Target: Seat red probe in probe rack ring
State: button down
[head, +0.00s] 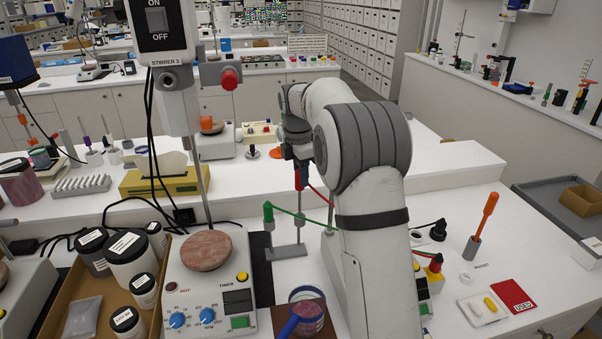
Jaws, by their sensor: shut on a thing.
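The red probe (298,181) hangs upright below my gripper, with a red cable trailing to the right and a thin grey shaft pointing down. My gripper (303,170) is shut on the probe's upper part; my own arm hides part of the fingers. The probe rack (286,252) is a grey stand with a flat base on the white bench. The red probe's shaft appears above the rack's right part. The rings are too small to make out, so I cannot tell whether the shaft is in one.
A hotplate stirrer (208,275) with a round pink top stands left of the rack. A jar (307,310) with a blue-handled tool is in front. A cardboard tray (62,310) of jars lies at left. An orange-handled tool (485,215) stands at right.

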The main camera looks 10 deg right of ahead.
notch_tip(320, 180, down, 10)
jog(key=b, duration=0.5)
jog(key=shift+r, duration=0.25)
dwell(2.5)
jog(key=c, duration=1.1)
grip_release()
jog(key=shift+r, duration=0.1)
jog(key=shift+c, duration=0.2)
jog(key=shift+r, duration=0.1)
jog(key=r, duration=0.5)
jog(key=r+b, duration=0.1)
jog(key=r, duration=0.1)
jog(key=shift+a+r, duration=0.2)
jog(key=shift+a, duration=0.05)
jog(key=shift+r, duration=0.1)
